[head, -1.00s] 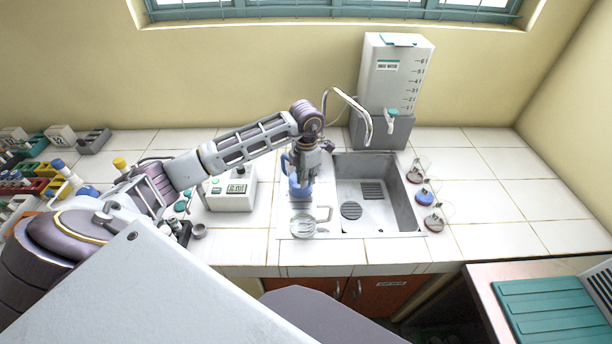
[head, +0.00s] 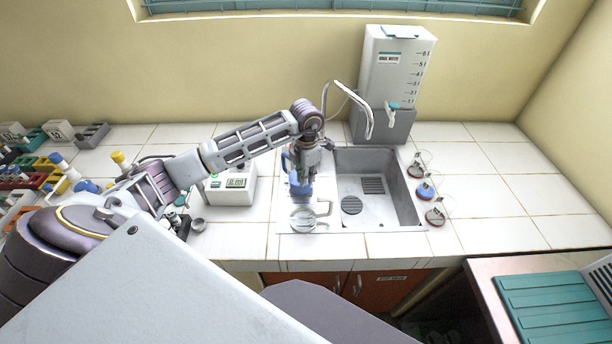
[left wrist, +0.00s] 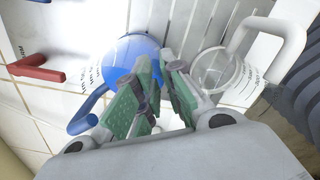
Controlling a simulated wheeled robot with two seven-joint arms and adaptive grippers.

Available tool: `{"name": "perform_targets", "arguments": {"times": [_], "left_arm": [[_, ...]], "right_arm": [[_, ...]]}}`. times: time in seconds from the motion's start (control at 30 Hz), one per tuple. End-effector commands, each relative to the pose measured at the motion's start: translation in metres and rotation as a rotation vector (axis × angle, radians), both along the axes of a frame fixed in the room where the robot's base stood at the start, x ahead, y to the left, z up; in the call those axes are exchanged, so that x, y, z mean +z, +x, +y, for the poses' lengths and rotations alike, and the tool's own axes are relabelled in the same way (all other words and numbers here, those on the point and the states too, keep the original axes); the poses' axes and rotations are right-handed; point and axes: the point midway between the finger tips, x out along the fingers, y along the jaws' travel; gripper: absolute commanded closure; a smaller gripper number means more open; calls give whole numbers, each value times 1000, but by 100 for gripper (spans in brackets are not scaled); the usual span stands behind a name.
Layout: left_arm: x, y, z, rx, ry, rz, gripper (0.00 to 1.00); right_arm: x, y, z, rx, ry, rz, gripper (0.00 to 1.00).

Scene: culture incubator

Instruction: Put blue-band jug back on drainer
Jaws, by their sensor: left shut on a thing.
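The blue-band jug (head: 300,187) is at my left gripper (head: 302,172), over the drainer (head: 325,188) at the sink's left side. In the left wrist view the jug (left wrist: 128,55) shows a round blue part and a blue handle (left wrist: 85,112). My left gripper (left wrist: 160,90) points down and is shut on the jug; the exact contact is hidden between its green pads. I cannot tell whether the jug touches the drainer. A clear jug (head: 302,218) with a pale handle stands just in front of it; it also shows in the left wrist view (left wrist: 215,72). My right gripper is not in view.
The sink basin (head: 378,205) is right of the drainer, with a curved tap (head: 368,120) behind. A white water tank (head: 395,62) stands at the back. A white device with a display (head: 232,190) is to the left. Small coloured items (head: 425,190) line the sink's right side.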

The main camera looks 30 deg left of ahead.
Motion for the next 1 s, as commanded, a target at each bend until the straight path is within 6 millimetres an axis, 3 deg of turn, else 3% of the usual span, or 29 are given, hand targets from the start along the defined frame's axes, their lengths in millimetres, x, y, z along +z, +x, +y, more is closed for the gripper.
{"name": "perform_targets", "arguments": {"times": [0.77, 0.8, 1.0], "left_arm": [[-9, 1, 0, 0, 0, -1, 100], [-9, 1, 0, 0, 0, -1, 87], [-9, 0, 0, 0, 0, -1, 64]], "right_arm": [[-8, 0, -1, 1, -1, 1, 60], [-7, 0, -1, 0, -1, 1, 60], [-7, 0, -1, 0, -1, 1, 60]]}}
